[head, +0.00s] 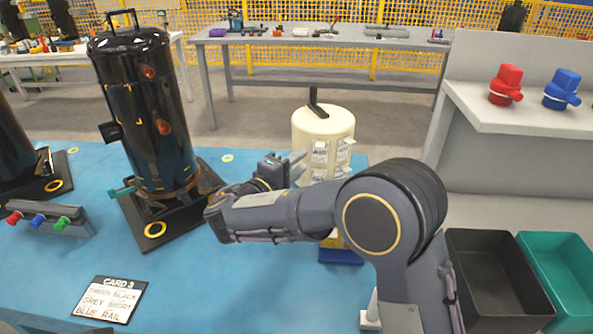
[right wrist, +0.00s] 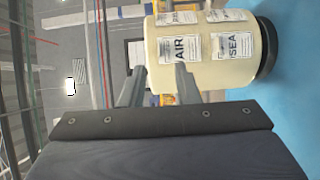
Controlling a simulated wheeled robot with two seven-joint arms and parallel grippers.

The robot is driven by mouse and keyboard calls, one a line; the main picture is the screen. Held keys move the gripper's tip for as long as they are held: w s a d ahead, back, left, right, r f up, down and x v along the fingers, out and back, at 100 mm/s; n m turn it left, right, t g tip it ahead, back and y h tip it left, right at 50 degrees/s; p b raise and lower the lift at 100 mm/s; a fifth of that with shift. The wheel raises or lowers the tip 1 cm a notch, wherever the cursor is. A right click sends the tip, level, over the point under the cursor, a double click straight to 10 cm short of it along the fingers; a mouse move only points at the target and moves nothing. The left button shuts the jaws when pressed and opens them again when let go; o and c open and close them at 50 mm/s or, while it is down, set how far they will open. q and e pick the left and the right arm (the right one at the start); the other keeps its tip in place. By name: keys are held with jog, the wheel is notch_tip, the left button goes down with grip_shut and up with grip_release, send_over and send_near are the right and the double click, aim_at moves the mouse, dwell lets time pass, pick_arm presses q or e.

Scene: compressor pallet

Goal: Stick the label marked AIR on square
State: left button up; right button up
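A cream cylinder (head: 318,122) with a black handle stands on the blue table and carries several white labels. In the right wrist view the cylinder (right wrist: 210,75) lies sideways, and the label marked AIR (right wrist: 180,48) is legible near my fingertips. A label reading SEA (right wrist: 232,46) is beside it. My right gripper (head: 296,162) is at the cylinder's left side; in the wrist view its fingers (right wrist: 160,78) are apart with no label held. A tall black tank (head: 150,110) on the left shows thin yellow marks on its front; a complete square is hard to make out. My left gripper is out of view.
A card reading CARD 3 (head: 108,299) lies at the front of the table. A grey rack with red, blue and green pieces (head: 48,220) is at left. Black (head: 495,270) and teal bins (head: 565,270) stand at right. Red (head: 506,85) and blue (head: 562,89) valves sit on a shelf.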

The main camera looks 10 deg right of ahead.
aim_at(315, 149)
jog(key=x, duration=0.7)
jog(key=shift+w+d, duration=0.1)
jog(key=shift+w, duration=0.25)
grip_shut()
dwell(1.6)
